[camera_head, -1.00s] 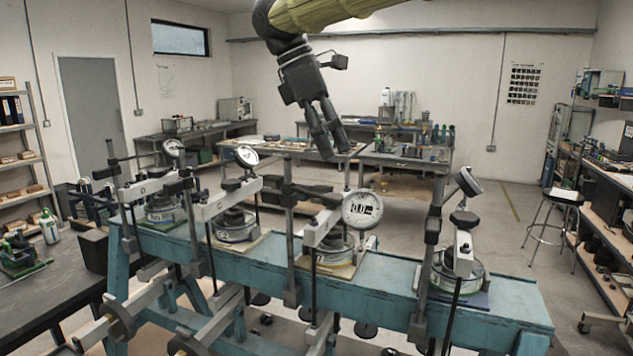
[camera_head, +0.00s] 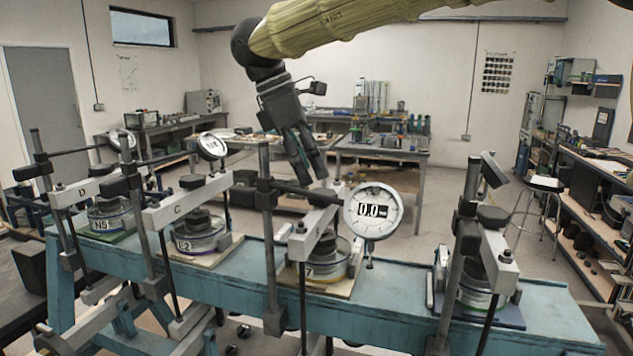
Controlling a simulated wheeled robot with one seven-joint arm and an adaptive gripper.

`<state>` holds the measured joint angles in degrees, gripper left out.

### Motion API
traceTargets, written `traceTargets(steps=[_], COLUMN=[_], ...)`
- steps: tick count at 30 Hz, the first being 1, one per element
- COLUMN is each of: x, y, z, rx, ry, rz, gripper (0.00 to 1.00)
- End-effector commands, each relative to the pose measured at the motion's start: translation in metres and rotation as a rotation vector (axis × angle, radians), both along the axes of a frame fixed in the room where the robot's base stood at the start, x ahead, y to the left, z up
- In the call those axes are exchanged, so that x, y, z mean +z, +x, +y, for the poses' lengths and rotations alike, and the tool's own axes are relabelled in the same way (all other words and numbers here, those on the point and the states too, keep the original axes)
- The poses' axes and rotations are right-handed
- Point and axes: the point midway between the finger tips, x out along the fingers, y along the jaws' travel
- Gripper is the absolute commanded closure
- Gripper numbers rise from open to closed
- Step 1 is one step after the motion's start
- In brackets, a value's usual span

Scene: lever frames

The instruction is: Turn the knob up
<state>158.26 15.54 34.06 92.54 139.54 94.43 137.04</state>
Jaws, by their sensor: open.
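My gripper (camera_head: 310,178) hangs from my arm in the upper middle with its two dark fingers pointing down and a little apart. It is open and empty. In the picture its tips are just above the third lever frame (camera_head: 265,200) and left of the round white dial (camera_head: 373,211) reading about 0.0. I cannot tell the depth gap. Several black knob-like parts show on the frames, among them one at the third frame (camera_head: 325,243) and one at the right frame (camera_head: 493,216). I cannot tell which one the task's knob is.
The frames stand in a row on a blue bench (camera_head: 390,310), with upright posts and horizontal rods between them. Bare bench top shows at the right end. A work table (camera_head: 385,153) stands behind, shelves (camera_head: 605,215) at the right. Open floor lies between.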

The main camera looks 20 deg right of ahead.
Motion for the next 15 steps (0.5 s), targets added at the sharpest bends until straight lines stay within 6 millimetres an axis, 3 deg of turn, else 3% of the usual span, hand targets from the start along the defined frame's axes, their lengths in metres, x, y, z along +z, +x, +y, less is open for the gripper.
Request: traceTargets(steps=[7, 15], x=[-0.030, -0.044], y=[-0.002, -0.002], z=[-0.012, -0.016], rx=[0.000, 0.003], ry=[0.000, 0.000], rz=[0.002, 0.001], gripper=[0.28, 0.28])
